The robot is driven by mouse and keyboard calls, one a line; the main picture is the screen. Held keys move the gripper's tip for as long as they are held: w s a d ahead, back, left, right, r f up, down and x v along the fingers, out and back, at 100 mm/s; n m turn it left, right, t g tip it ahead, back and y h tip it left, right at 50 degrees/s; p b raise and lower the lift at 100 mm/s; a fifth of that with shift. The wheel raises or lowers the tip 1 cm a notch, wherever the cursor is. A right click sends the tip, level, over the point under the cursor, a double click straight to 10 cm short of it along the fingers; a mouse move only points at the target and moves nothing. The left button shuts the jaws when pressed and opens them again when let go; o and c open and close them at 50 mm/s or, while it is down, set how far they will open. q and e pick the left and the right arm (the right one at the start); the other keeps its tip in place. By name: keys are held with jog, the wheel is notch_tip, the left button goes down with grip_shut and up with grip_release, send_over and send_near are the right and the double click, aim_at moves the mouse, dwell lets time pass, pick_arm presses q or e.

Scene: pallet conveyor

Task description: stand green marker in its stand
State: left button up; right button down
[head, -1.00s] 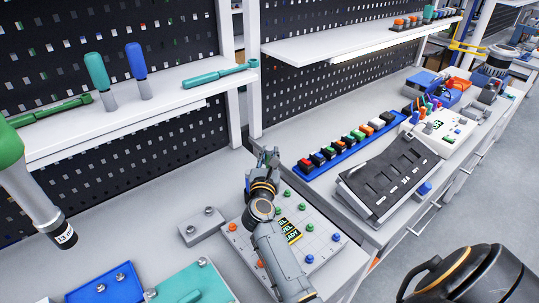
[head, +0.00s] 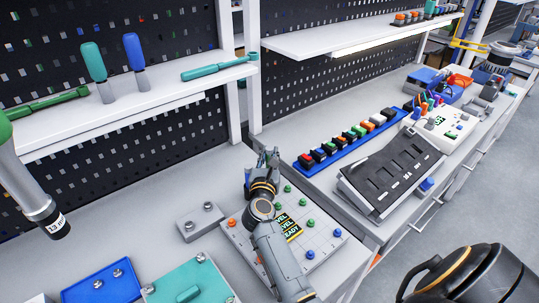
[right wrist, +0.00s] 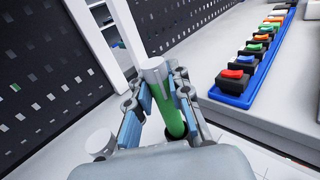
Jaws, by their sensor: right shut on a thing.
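My right gripper (right wrist: 168,112) is shut on the green marker (right wrist: 166,108), which has a pale grey end and leans slightly in the right wrist view. A dark round rim (right wrist: 206,131) shows beside the marker's lower part; I cannot tell whether it belongs to the stand or whether the marker is inside it. In the head view the right gripper (head: 268,162) is over the bench, behind the white button panel; the marker is hard to make out there. I cannot identify the stand for certain. My left gripper is not in view.
The button panel (head: 318,261) lies below my right arm, with a small grey block (head: 190,229) to its left. A blue rail of coloured switches (head: 310,172) and a dark sloped rack (head: 372,188) stand to the right. A shelf (head: 150,112) holds several tools.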

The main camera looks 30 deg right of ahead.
jog(key=shift+f+b, duration=0.85)
jog(key=shift+f, duration=0.15)
jog(key=c, duration=1.2)
grip_release()
jog(key=shift+o, duration=0.2)
